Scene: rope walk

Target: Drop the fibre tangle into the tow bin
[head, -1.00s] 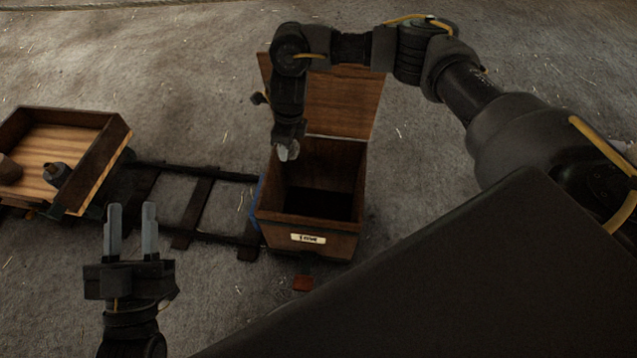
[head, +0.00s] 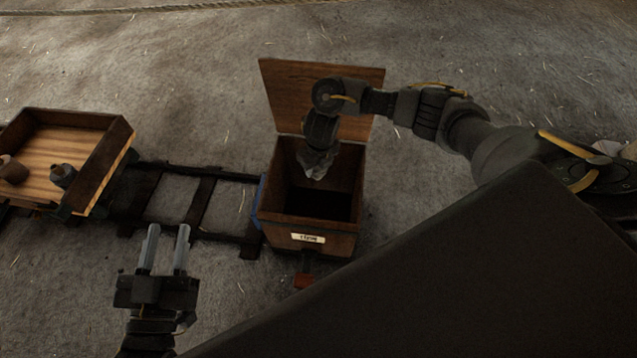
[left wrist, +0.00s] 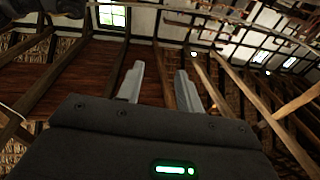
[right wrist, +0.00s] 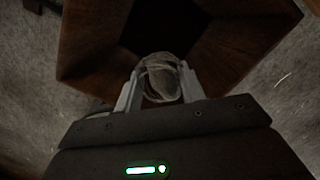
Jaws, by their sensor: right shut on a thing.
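The tow bin (head: 275,221) is a dark wooden box with its lid (head: 282,92) raised at the back and a small label on its front. My right gripper (head: 316,168) is over the bin's open mouth, pointing down. In the right wrist view it is shut on the fibre tangle (right wrist: 160,78), a greyish loose bundle between the fingers, with the bin's walls (right wrist: 92,40) and dark inside beyond it. My left gripper (head: 163,250) is open and empty in front and to the left of the bin; its parted fingers also show in the left wrist view (left wrist: 158,88).
The floor behind is clear.

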